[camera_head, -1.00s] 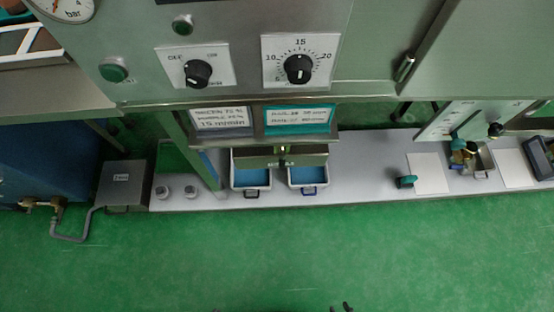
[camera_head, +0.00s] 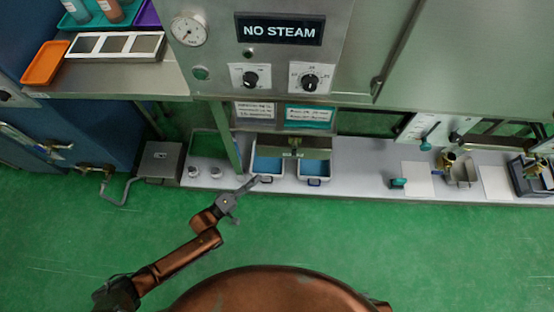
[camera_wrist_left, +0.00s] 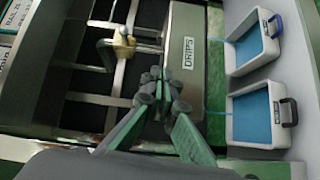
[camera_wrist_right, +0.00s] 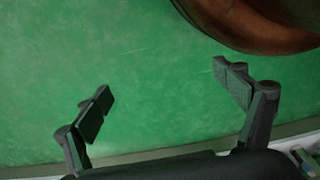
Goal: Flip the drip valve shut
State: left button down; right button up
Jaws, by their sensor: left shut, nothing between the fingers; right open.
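In the head view the valve (camera_head: 294,142) is small, above two trays. My left gripper (camera_head: 256,182) is shut and empty, near the left tray's front edge in the head view. In the left wrist view its fingertips (camera_wrist_left: 160,78) appear in front of the plate, with no clear contact with the valve. My right gripper (camera_wrist_right: 165,97) is open and empty over green floor.
Two white trays with blue contents, one with a black handle (camera_wrist_left: 262,116) and one with a blue handle (camera_wrist_left: 250,46), stand by the plate. A green post (camera_head: 233,140) rises left of them. A grey box (camera_head: 160,160) stands farther left. The front floor is clear.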

jog(key=shift+o, duration=1)
jog(key=shift+s+d+r+g+p, duration=0.2)
jog(key=shift+s+r+g+p, duration=0.15)
jog(key=shift+s+r, duration=0.5)
pick_arm(q)
jog(key=shift+n+h, duration=0.3)
jog(key=shift+n, duration=0.1)
jog(key=w+r, duration=0.3)
jog(key=shift+w+a+r, duration=0.15)
jog(key=shift+a+r, duration=0.05)
jog(key=shift+w+d, duration=0.1)
pick_arm(e)
jog(key=shift+w+r, duration=0.1)
pick_arm(q)
jog(key=b, duration=0.4)
send_near(294, 149)
jog(key=w+d+f, duration=0.2)
jog(key=w+f, duration=0.1)
jog(key=w, duration=0.3)
jog(key=shift+s+d+r, duration=0.1)
jog(key=shift+d+r, duration=0.2)
jog(key=shift+d, duration=0.4)
pick_arm(e)
notch_tip(294, 149, up, 7)
jog(key=w+a, duration=0.2)
jog(key=shift+w+a+f+t+y, duration=0.2)
jog(key=shift+w+a+t+y, duration=0.1)
jog(key=shift+t+y, duration=0.15)
